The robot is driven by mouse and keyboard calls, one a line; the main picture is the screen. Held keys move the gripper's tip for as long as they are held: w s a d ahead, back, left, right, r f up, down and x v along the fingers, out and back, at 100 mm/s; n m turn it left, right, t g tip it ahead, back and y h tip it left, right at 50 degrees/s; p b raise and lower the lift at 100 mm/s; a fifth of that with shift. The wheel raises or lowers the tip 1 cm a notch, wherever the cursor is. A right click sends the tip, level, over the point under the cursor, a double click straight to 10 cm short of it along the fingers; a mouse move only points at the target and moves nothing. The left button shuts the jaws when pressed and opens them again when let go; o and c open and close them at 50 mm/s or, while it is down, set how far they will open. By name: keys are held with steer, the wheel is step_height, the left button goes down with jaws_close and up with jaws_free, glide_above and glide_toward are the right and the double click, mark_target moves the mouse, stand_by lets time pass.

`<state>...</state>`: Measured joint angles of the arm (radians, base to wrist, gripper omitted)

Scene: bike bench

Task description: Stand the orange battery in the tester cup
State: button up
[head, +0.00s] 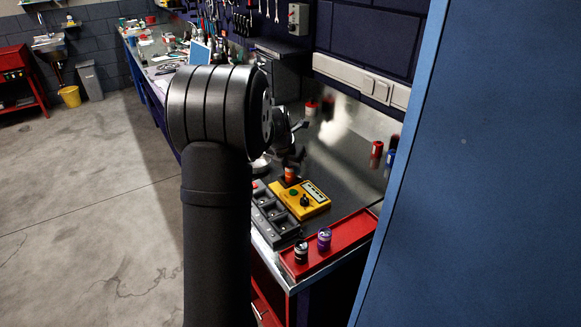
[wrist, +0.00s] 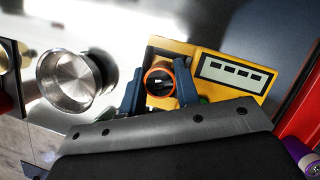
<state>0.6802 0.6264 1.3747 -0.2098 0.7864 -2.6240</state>
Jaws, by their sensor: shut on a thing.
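The orange battery (wrist: 158,66) shows in the wrist view as an orange rim around a dark end, between the two blue fingers of my gripper (wrist: 159,88). The fingers are shut on it. In the head view the battery (head: 290,172) is small and upright below my gripper (head: 293,160), at the far left corner of the yellow tester (head: 316,207). The tester also shows behind the battery in the wrist view (wrist: 202,50), with its display. The tester cup cannot be made out, and I cannot tell whether the battery's lower end is inside it.
A black slotted block (head: 272,219) lies left of the tester. A red tray (head: 345,232) in front holds a black-and-white battery (head: 301,252) and a purple one (head: 324,239). A red cylinder (head: 376,149) stands at the back right. A round metal dish (wrist: 68,82) is left of my gripper.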

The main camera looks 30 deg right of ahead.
steer(key=shift+f, duration=0.55)
stand_by(0.6)
steer(key=o, duration=0.8)
steer(key=shift+r, duration=0.1)
steer(key=v, duration=1)
steer(key=shift+s+a+r, duration=0.15)
steer(key=shift+a+r, duration=0.1)
steer(key=shift+r, duration=0.05)
steer(key=x, duration=0.8)
steer(key=shift+d+f, duration=0.15)
steer(key=shift+f, duration=0.1)
